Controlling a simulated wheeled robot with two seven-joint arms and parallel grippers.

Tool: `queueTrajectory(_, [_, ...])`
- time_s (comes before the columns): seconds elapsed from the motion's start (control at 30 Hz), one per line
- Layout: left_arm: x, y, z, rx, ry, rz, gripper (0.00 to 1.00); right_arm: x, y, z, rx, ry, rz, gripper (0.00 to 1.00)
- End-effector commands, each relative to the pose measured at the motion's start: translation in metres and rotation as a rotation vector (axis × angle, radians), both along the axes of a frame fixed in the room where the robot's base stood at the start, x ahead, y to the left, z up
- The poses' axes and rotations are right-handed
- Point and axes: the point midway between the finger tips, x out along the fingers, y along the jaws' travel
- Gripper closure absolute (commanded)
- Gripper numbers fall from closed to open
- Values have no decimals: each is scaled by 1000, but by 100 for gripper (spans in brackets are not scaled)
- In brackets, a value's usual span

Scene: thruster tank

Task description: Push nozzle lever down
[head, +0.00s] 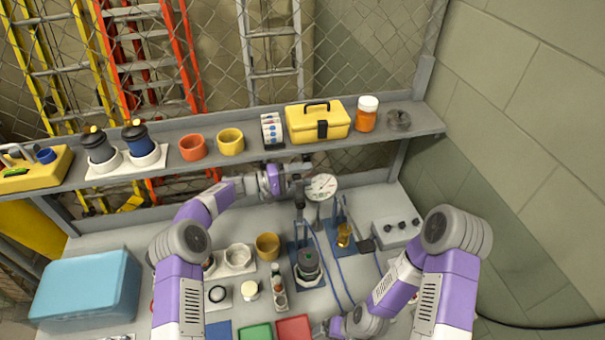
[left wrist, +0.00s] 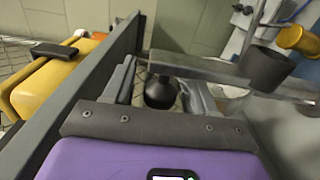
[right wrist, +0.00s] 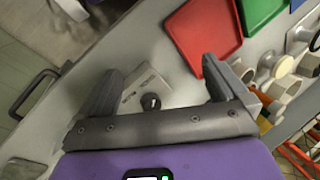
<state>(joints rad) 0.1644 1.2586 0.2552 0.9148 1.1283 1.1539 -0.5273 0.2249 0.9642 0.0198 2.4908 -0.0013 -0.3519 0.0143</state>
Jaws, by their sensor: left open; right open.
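The nozzle lever appears to be the grey bar (left wrist: 205,70) crossing just beyond my left fingertips in the left wrist view. A dark rounded knob (left wrist: 161,92) shows between the fingers below the bar; I cannot tell if it belongs to the lever. My left gripper (head: 297,181) is open, beside the round pressure gauge (head: 322,187) and above the workbench; it also shows in the left wrist view (left wrist: 157,78). Whether it touches the bar is unclear. My right gripper (head: 322,328) is open and empty, low at the bench front; it also shows in the right wrist view (right wrist: 160,78).
A shelf (head: 225,160) with cups and a yellow toolbox (head: 318,122) runs behind my left gripper. Red (head: 294,328) and green (head: 255,333) trays lie near my right gripper.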

Motion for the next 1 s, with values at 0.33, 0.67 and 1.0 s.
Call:
queueTrajectory(0.33, [0,0,0,0,0,0,63,0,0,0,0,0,0,0])
queueTrajectory(0.67, [0,0,0,-1,0,1,100,0,0,0,0,0,0,0])
queueTrajectory(1.0, [5,10,0,3,-23,19,100,0,0,-9,0,0,0,0])
